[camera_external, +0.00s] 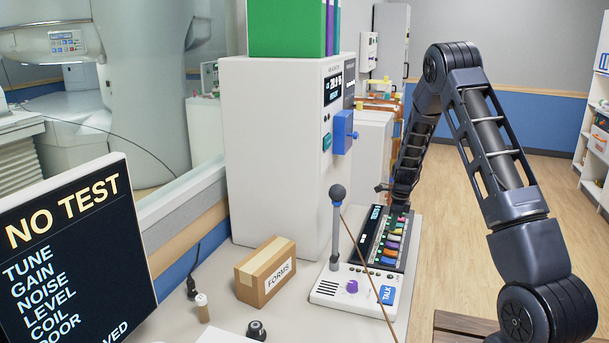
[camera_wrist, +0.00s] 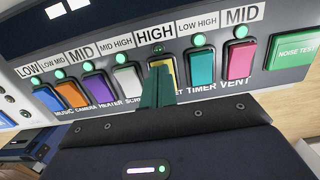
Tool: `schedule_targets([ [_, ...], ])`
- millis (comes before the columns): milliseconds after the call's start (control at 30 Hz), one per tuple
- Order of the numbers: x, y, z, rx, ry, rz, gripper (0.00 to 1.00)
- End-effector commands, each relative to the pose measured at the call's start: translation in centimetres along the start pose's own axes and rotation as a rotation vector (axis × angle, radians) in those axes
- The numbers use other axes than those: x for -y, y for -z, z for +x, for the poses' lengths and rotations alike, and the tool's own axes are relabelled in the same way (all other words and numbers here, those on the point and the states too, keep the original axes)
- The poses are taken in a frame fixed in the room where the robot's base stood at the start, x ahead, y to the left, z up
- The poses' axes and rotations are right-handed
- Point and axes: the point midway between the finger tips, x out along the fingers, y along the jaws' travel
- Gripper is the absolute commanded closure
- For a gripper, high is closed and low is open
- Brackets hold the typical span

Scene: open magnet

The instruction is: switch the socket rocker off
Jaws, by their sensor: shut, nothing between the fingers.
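The rocker panel shows in the wrist view as a row of coloured rockers with lamps above and printed labels below. The yellow rocker (camera_wrist: 171,70) sits under the word HIGH; its label is mostly hidden by my gripper, with only "ET" showing. The lamp above it looks dark, while neighbouring lamps glow green. My gripper (camera_wrist: 159,72) is shut and empty, its green fingertips over the left part of the yellow rocker; I cannot tell whether they touch. In the external view the panel (camera_external: 366,233) lies on the desk, with my gripper (camera_external: 384,188) small at its far end.
The white rocker (camera_wrist: 128,78) and teal rocker (camera_wrist: 201,68) flank the yellow one. A pink rocker (camera_wrist: 239,60) and green NOISE TEST button (camera_wrist: 292,51) are further right. A microphone (camera_external: 337,194) and FORMS box (camera_external: 266,271) stand on the desk near the panel.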

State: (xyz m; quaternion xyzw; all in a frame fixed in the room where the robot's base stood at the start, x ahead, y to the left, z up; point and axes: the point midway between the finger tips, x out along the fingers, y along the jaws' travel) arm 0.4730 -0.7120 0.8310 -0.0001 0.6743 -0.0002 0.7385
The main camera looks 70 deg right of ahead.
Motion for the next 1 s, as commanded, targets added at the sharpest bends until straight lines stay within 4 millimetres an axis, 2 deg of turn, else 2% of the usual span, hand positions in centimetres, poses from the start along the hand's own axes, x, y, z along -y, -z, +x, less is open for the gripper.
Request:
schedule_targets([
  [500,-0.1,1.7,-0.2,-0.004,-0.004,0.002,1.0],
  [867,-0.1,1.7,-0.4,-0.002,-0.002,0.0,1.0],
  [1000,-0.1,1.6,-1.2,-0.001,0.0,0.0,1.0],
])
